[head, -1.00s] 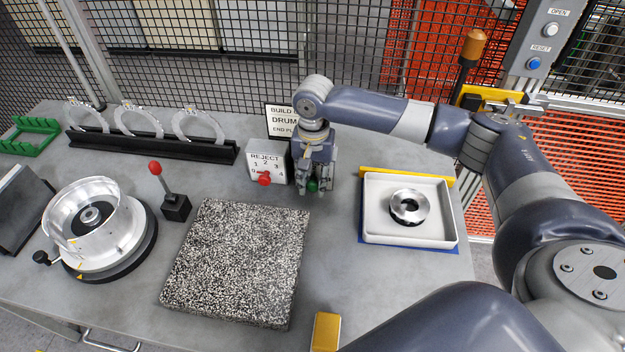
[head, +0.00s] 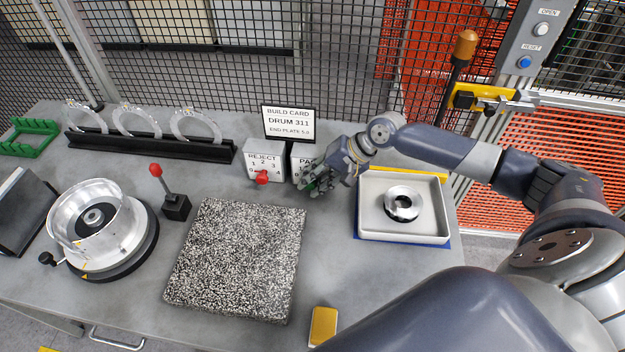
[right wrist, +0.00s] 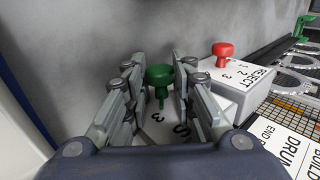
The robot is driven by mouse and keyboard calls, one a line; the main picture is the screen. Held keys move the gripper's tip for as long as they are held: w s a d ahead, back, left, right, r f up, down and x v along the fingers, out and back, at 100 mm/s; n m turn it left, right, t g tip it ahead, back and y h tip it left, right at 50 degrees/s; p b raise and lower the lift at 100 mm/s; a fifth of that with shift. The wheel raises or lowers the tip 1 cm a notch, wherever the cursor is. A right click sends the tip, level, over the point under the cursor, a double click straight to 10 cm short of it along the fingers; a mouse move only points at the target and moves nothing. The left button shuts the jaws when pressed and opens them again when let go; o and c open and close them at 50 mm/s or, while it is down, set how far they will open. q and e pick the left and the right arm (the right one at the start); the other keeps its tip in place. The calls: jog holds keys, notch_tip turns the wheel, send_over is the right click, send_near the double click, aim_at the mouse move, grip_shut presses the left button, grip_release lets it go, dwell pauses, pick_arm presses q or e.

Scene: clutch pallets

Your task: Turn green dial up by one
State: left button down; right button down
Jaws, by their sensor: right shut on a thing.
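The green dial (right wrist: 160,76) sits on a white box (right wrist: 160,125), partly hidden by my fingers. My right gripper (right wrist: 160,84) is shut on the dial, with a finger on either side of its knob. A digit like a 3 shows on the box face near the dial's stem; I cannot tell the exact setting. In the head view my right gripper (head: 315,184) is tilted and covers most of the dial and part of its box (head: 301,160). My left gripper is not in view.
Left of the gripper stands the REJECT box (head: 264,160) with its red dial (head: 262,178). A build card (head: 288,121) stands behind. A white tray (head: 440,225) holding a metal ring (head: 403,190) lies to the right. A speckled slab (head: 235,260) lies in front.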

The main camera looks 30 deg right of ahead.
jog(key=shift+s+f+t+y+b, duration=0.25)
jog(key=shift+t+y+b, duration=0.1)
jog(key=shift+y, duration=0.15)
jog(key=c, duration=1.3)
grip_release()
jog(key=shift+r, duration=0.15)
jog(key=shift+d, duration=0.1)
jog(key=shift+d+r, duration=0.2)
jog(key=shift+r, duration=0.05)
jog(key=shift+v, duration=5.65)
